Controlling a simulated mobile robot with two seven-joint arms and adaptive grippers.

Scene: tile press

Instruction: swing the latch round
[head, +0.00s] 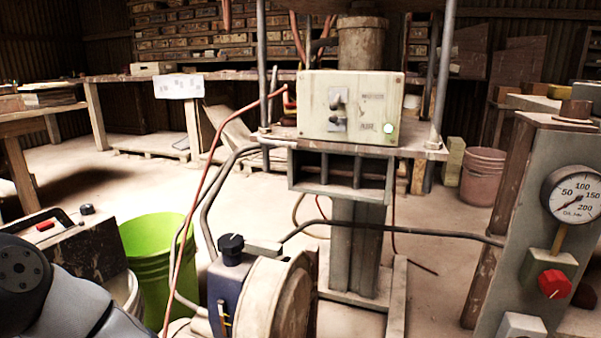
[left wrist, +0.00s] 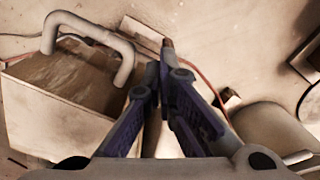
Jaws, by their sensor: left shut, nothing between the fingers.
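In the left wrist view my left gripper (left wrist: 160,76) is shut, and nothing shows between its purple-blue fingers. A small copper-coloured tip (left wrist: 168,44) shows just beyond the fingertips; I cannot tell what it belongs to or whether the fingers touch it. A thick grey U-shaped handle (left wrist: 92,24) stands on a pale box (left wrist: 60,78) left of the fingers. I cannot tell for sure which part is the latch. In the head view only my left arm shows at the lower left; the gripper is out of that picture. My right gripper is in neither view.
The press has a pale control box (head: 350,107) with a lit green button. A gauge (head: 573,194) and red knob (head: 553,284) are on the right post. A green bucket (head: 158,258) stands near a blue unit with a black knob (head: 231,244). Hoses cross between them.

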